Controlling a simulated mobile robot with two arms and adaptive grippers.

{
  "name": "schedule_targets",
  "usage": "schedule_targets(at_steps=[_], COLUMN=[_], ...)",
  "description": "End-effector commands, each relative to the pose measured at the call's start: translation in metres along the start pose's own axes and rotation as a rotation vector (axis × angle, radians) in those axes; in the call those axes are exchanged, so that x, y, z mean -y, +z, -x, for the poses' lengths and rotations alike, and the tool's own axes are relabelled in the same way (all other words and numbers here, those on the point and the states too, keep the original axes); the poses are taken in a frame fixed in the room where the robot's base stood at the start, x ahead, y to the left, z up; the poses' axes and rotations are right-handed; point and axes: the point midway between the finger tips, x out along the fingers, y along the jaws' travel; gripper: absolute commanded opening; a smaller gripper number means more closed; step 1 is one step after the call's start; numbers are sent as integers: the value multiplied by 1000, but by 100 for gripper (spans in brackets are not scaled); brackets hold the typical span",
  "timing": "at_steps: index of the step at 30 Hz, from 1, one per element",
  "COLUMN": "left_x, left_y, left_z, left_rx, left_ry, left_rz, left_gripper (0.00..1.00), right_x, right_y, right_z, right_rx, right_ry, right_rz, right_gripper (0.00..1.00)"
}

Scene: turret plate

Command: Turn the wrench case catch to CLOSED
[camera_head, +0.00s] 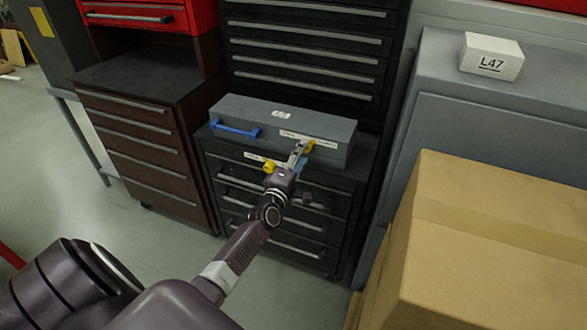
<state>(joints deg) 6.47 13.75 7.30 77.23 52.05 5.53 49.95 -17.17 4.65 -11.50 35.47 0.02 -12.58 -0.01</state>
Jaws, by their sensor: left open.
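The grey wrench case (265,113) lies shut on top of a black drawer cabinet. It has a blue handle (235,131) at the left of its front face and white labels to the right. A yellow part (310,145), which looks like the catch, shows on the right of the front face; its setting is too small to read. My left gripper (298,153) is open at the case front, just left of and below this yellow part. I cannot tell whether they touch. The gripper hides some of the front face. My right gripper is not in view.
Another yellow part (269,166) and a white label (253,156) show near the cabinet's upper edge. A large cardboard box (490,240) stands at the right. A white box marked L47 (491,57) sits on a grey surface. A brown drawer cabinet (150,150) stands left.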

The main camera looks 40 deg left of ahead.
Motion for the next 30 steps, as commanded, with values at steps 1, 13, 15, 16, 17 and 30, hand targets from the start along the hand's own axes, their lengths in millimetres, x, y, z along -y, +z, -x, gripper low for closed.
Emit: schedule_targets(at_steps=[1, 13, 15, 16, 17, 30], left_x=[1, 1, 1, 1, 1, 0], left_y=[0, 0, 0, 0, 0, 0], left_z=[10, 87, 94, 97, 99, 103], left_rx=[0, 0, 0, 0, 0, 0], left_ry=[-2, -3, -3, -2, -2, -1], left_rz=[2, -2, -1, -1, -1, 0], left_gripper=[42, 42, 42, 42, 42, 42], right_x=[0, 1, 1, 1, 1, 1], right_y=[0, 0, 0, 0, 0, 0], right_z=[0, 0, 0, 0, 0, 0], right_rx=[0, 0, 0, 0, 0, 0], right_ry=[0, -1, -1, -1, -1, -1], right_rz=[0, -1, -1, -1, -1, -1], right_gripper=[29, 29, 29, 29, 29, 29])
